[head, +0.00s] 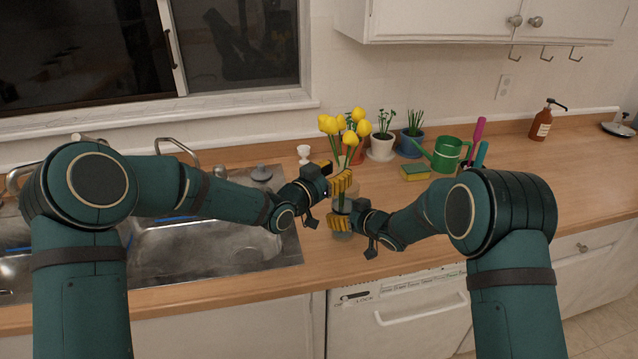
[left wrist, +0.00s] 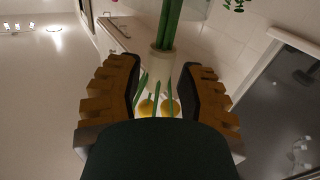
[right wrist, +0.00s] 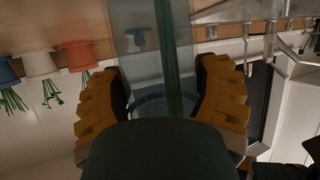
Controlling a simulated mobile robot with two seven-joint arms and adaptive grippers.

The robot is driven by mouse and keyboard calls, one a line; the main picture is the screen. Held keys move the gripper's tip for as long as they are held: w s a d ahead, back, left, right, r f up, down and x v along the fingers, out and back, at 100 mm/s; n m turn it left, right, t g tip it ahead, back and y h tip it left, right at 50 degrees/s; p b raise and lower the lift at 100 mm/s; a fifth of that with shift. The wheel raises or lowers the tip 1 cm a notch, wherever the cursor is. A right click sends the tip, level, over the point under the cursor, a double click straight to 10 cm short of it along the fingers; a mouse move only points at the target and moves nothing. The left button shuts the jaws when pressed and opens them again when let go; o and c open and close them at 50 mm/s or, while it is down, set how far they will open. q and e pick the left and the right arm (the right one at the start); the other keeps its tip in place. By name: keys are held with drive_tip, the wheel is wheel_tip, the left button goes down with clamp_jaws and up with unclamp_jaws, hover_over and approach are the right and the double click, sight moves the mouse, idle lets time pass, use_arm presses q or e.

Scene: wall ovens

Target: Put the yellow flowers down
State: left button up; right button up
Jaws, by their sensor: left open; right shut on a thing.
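The yellow flowers (head: 345,125) stand upright in the head view, with green stems running down into a clear glass vase (head: 346,197). My left gripper (head: 341,182) is open, its fingers on either side of the stems just below the blooms. In the left wrist view the stems (left wrist: 168,25) pass through a pale band between the open fingers, apart from them. My right gripper (head: 341,217) is shut on the lower vase. The right wrist view shows the glass (right wrist: 145,50) between its fingers with a stem inside. I cannot tell whether the vase base touches the counter.
The sink (head: 205,248) lies left of the vase. Behind are potted plants (head: 382,146), a sponge (head: 414,172) and a green watering can (head: 446,152). A soap bottle (head: 541,124) stands farther right. The wooden counter (head: 570,170) is clear at right.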

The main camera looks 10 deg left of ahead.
use_arm(q)
drive_tip(key=v, duration=1.1)
drive_tip(key=shift+s, duration=0.1)
use_arm(e)
drive_tip(key=o, duration=1.3)
